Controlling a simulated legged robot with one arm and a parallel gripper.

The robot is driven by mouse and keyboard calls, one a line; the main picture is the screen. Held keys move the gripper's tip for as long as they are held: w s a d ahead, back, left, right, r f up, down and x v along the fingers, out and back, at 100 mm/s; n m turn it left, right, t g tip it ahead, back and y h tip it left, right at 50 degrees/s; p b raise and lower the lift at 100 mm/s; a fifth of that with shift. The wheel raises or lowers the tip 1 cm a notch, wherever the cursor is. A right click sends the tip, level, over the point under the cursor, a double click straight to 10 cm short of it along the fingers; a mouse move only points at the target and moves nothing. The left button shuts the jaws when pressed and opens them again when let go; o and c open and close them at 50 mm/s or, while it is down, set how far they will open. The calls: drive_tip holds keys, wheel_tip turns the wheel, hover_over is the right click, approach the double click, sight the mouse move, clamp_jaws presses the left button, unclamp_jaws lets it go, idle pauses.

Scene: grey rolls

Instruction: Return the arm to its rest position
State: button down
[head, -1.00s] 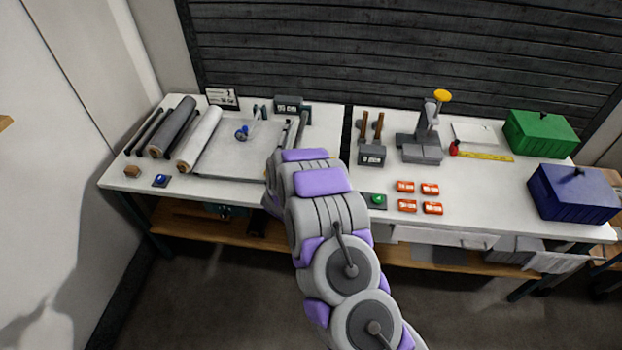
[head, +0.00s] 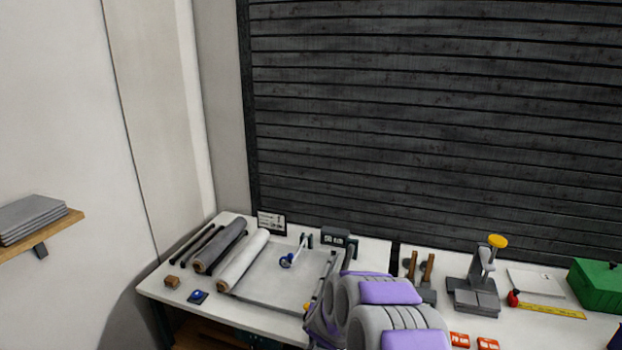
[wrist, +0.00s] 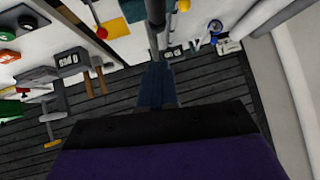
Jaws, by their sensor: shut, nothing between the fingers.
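My arm (head: 385,315), grey with purple pads, enters at the bottom middle of the head view, in front of the white workbench. My gripper's end is hidden behind the arm there. In the wrist view my gripper (wrist: 158,82) shows as a dark blue finger above a black and purple body at the bottom. It is shut and nothing shows held in it. The wrist view is upside down, with the bench top at its upper part and the slatted wall below.
The bench holds grey rolls (head: 220,246), a white roll (head: 243,261), a cutting board (head: 285,285), a stamp press (head: 482,280), orange boxes (head: 460,340) and a green box (head: 597,285). A dark slatted wall (head: 430,120) stands behind. A wooden shelf (head: 45,238) juts out at left.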

drive_tip(key=s+a+r+n+g+y+b, duration=0.1)
drive_tip(key=s+r+n+g+y+b, duration=0.1)
drive_tip(key=s+r, duration=0.5)
drive_tip(key=s+a+r+n+g+y+b, duration=0.1)
drive_tip(key=s+a+r+g+y, duration=0.15)
drive_tip(key=s, duration=0.75)
drive_tip(key=s+d+g+h+b, duration=0.1)
drive_tip(key=s+d, duration=0.3)
drive_tip(key=s, duration=0.7)
drive_tip(key=s+d+r+g+h+b, duration=0.1)
drive_tip(key=s+d, duration=0.4)
drive_tip(key=s, duration=0.7)
drive_tip(key=s+d+r+g+h+b, duration=0.1)
drive_tip(key=s+d+g, duration=0.3)
drive_tip(key=s, duration=0.8)
drive_tip(key=shift+d+r+g+h+b, duration=0.2)
drive_tip(key=shift+g+h+b, duration=0.3)
drive_tip(key=shift+b, duration=0.25)
